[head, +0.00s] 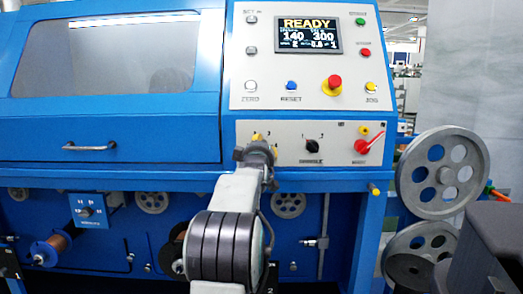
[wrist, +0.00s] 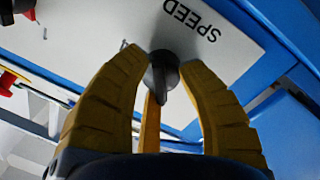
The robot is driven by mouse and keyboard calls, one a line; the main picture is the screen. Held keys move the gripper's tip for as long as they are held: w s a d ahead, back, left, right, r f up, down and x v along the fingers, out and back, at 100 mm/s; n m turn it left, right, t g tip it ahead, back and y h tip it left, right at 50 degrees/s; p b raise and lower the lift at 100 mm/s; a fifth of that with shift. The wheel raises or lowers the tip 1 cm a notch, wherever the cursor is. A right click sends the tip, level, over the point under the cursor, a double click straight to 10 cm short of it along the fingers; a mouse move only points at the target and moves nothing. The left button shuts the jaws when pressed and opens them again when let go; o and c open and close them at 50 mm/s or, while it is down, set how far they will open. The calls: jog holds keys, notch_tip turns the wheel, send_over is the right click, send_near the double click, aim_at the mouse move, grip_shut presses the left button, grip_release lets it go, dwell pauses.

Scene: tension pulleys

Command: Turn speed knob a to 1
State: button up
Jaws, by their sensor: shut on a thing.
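The speed knob (wrist: 161,75) is black with a pointer and sits on the white panel (wrist: 90,40) beside the upside-down SPEED lettering in the wrist view. My gripper (wrist: 162,62) has its yellow fingers closed around the knob, one on each side, with a third finger below. In the head view, my gripper (head: 257,142) is at the left end of the lower white panel and hides the knob. Small marks, including a 3, show just right of the fingers. The exact number the knob points to cannot be read.
A black selector knob (head: 312,146) and a red rotary handle (head: 368,146) are to the right on the same panel. Above are a READY display (head: 308,37), a red emergency button (head: 333,84) and small buttons. Large grey pulleys (head: 442,172) stand at right.

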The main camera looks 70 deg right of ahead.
jog(key=n+b, duration=0.1)
jog(key=n, duration=0.1)
jog(key=shift+f+n+b, duration=0.3)
jog(key=shift+n+b, duration=0.05)
jog(key=shift+n, duration=0.05)
jog(key=shift+w+n+h+b, duration=0.1)
jog(key=shift+n+h+b, duration=0.3)
jog(key=shift+n, duration=1.4)
jog(key=o, duration=0.8)
jog(key=shift+w, duration=0.1)
jog(key=o, duration=0.4)
jog(key=shift+r, duration=0.1)
